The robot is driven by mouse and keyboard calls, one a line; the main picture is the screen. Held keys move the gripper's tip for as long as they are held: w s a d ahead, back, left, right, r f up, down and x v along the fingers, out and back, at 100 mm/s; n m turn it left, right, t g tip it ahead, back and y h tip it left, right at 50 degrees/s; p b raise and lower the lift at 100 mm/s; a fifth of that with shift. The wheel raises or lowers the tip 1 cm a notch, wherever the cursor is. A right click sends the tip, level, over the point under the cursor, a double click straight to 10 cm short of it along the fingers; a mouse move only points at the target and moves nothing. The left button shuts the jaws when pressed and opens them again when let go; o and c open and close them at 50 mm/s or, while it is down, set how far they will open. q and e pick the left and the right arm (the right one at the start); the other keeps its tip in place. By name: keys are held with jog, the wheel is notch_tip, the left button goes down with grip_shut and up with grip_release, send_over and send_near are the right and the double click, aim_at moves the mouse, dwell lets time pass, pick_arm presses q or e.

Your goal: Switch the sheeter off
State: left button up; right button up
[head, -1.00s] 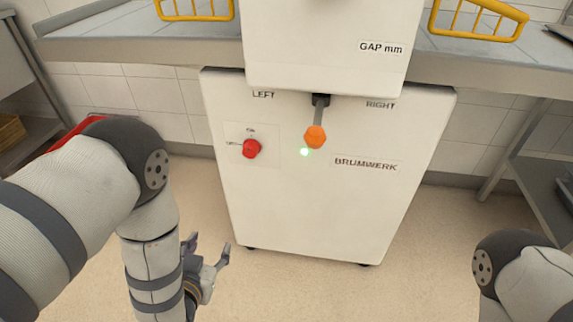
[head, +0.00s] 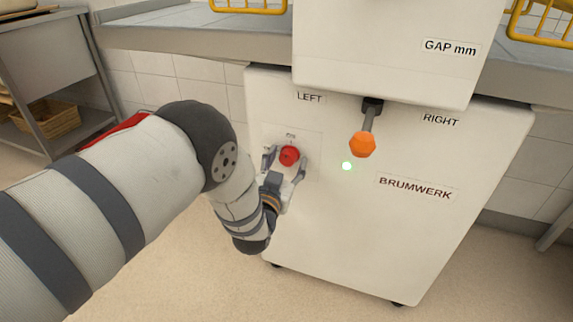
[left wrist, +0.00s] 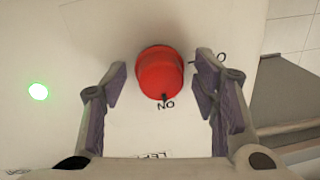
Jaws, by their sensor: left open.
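The sheeter (head: 400,240) is a white cabinet with a red rotary switch knob (head: 289,155) on its front, at the left. In the left wrist view the knob (left wrist: 160,72) has a dark pointer mark that lies at the word ON. A small green lamp (head: 347,166) to the right of the knob is lit. My left gripper (head: 285,165) is open, with one finger on each side of the knob. In the left wrist view gaps show between both fingers and the knob. My right gripper is out of view.
An orange-tipped lever (head: 363,145) hangs right of the knob, below the upper housing (head: 385,50). The grey sheeter table (head: 190,38) juts out above at the left. A metal rack (head: 50,75) with a basket stands far left.

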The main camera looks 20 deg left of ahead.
pick_arm(q)
jog(key=shift+c, duration=0.5)
jog(key=c, duration=1)
jog(key=n+p, duration=0.1)
jog(key=n, duration=0.2)
jog(key=shift+a+r+n+p, duration=0.1)
jog(key=shift+a+n+p, duration=0.05)
jog(key=shift+n+p, duration=0.25)
jog(key=n+p, duration=0.1)
jog(key=n, duration=0.2)
jog(key=shift+n+g, duration=0.3)
jog(key=n, duration=0.5)
jog(key=shift+s+f+n+h, duration=0.1)
jog(key=shift+n+h, duration=0.2)
jog(key=shift+n, duration=0.9)
jog(key=shift+s+f+n+h, duration=0.1)
jog(key=shift+n+h, duration=0.2)
jog(key=shift+n, duration=0.9)
